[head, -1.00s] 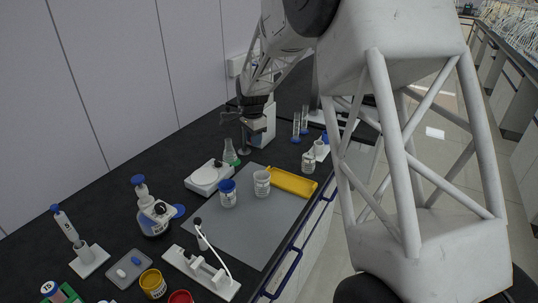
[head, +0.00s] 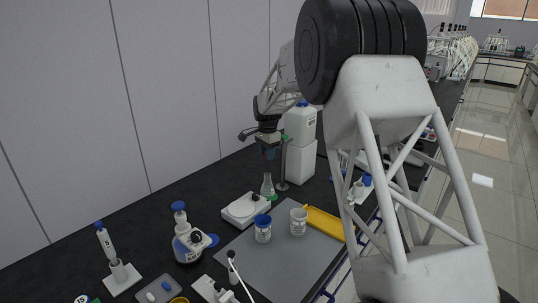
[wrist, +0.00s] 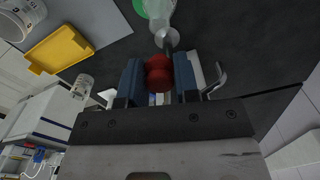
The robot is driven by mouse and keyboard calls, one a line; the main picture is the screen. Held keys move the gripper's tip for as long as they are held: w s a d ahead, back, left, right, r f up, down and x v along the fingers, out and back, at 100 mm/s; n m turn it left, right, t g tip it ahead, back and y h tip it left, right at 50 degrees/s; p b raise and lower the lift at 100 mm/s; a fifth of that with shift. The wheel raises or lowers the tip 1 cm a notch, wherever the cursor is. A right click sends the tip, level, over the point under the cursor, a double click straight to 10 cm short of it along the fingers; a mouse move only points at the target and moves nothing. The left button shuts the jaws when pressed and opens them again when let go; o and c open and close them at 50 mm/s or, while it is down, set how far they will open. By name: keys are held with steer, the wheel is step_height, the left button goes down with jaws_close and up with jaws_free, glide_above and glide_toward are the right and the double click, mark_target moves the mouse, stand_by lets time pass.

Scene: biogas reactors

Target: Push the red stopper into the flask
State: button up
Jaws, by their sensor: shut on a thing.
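My gripper (wrist: 160,78) is shut on the red stopper (wrist: 158,70), which sits between its two blue fingers in the wrist view. The flask (wrist: 161,12) is clear glass with green at its base, at the top of the wrist view just beyond the stopper. In the head view the flask (head: 267,187) stands upright on the dark bench beside the white stirrer plate. My gripper (head: 269,150) is above the flask there, and the stopper cannot be made out. I cannot tell whether the stopper touches the flask mouth.
A white stirrer plate (head: 245,208) is left of the flask. A thin stand (head: 283,165) and a white block with a bottle (head: 300,155) are close on its right.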

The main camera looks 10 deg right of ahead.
steer(key=shift+f, duration=0.15)
step_height(320, 180, down, 6)
stand_by(1.1)
steer(key=shift+f, duration=0.25)
stand_by(2.0)
steer(key=o, duration=1.4)
steer(key=shift+o, duration=0.2)
steer(key=shift+r, duration=0.15)
steer(key=shift+r, duration=3.35)
